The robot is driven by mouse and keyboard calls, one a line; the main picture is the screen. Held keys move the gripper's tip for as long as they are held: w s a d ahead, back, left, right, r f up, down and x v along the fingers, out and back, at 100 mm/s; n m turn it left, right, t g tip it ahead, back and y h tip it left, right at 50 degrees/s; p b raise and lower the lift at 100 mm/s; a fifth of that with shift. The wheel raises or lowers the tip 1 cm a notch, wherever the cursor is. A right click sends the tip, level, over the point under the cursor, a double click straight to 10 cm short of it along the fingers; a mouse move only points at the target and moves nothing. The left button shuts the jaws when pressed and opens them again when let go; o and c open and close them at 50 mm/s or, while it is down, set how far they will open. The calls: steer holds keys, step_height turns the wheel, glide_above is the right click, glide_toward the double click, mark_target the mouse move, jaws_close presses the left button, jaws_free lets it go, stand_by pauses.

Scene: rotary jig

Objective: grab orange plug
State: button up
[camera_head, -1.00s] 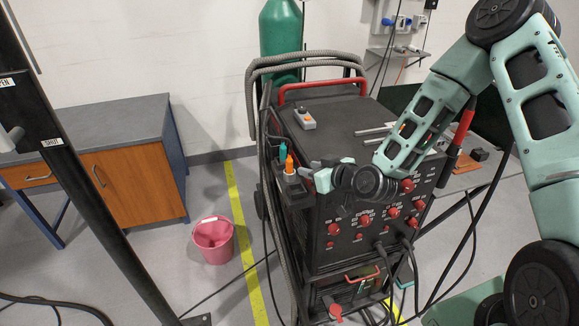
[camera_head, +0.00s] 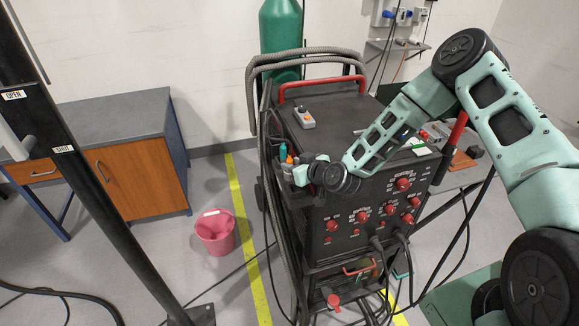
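The orange plug (camera_head: 289,160) stands upright in a holder at the left edge of the black machine's top. A teal plug (camera_head: 283,149) stands right behind it. My gripper (camera_head: 295,164) is at the right side of the orange plug, reaching in from the right across the machine's front edge. Its fingers are small, dark and partly merged with the plug and holder. I cannot tell whether they touch the plug, or whether they are open or shut. The lower part of the orange plug is hard to make out.
The black machine (camera_head: 350,130) has a red handle, red knobs and cables hanging at its front and left. A dark post (camera_head: 90,190) stands at left. A pink bucket (camera_head: 215,236) is on the floor.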

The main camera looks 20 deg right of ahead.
jaws_close()
